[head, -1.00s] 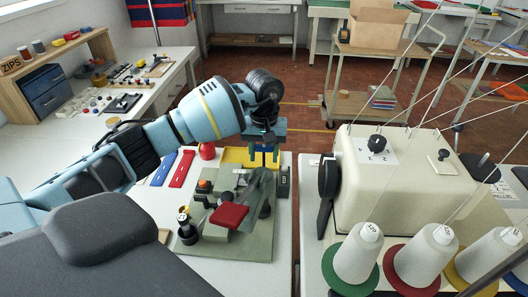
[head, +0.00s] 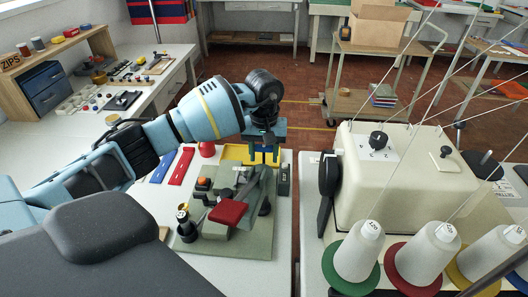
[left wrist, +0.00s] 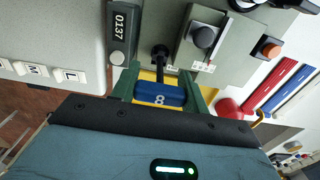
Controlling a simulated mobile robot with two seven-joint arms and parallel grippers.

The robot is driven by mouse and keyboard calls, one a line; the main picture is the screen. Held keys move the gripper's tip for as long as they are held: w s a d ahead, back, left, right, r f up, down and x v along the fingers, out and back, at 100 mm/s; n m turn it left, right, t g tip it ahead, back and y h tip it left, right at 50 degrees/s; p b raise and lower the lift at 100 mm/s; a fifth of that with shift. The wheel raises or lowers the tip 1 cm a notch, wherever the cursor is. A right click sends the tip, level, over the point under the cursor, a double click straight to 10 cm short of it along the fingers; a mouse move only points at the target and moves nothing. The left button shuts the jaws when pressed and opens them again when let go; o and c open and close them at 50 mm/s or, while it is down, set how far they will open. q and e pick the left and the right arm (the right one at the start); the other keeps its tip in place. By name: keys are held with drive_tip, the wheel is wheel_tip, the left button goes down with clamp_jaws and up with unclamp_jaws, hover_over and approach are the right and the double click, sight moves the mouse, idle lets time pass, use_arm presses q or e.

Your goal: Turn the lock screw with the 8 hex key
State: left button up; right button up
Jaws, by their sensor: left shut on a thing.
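My left gripper (head: 264,157) is over the far edge of the green-grey fixture plate (head: 258,240). In the left wrist view, its green fingers (left wrist: 160,96) are shut on the blue handle of the 8 hex key (left wrist: 158,94), which is marked 8. The key's dark shaft points away from the gripper to a dark round part (left wrist: 160,50) on the plate. This may be the lock screw, but I cannot tell whether the key tip sits in it. In the head view, the fixture's upright parts and the gripper hide that spot. My right gripper is not in view.
The fixture carries a red pad (head: 227,212) and an orange button (head: 203,183). A dark counter (left wrist: 121,30) stands close beside the key. A yellow tray (head: 232,152), a red dome (head: 207,149) and red and blue strips lie behind. The cream sewing machine (head: 400,185) stands to the right.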

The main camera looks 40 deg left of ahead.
use_arm(q)
drive_tip(key=shift+r+n+p, duration=0.1)
drive_tip(key=shift+n+p, duration=0.2)
drive_tip(key=shift+n, duration=1.5)
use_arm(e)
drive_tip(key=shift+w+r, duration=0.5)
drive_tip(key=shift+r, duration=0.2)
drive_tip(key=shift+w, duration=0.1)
use_arm(q)
drive_tip(key=shift+n+p, duration=0.6)
drive_tip(key=shift+n, duration=1.2)
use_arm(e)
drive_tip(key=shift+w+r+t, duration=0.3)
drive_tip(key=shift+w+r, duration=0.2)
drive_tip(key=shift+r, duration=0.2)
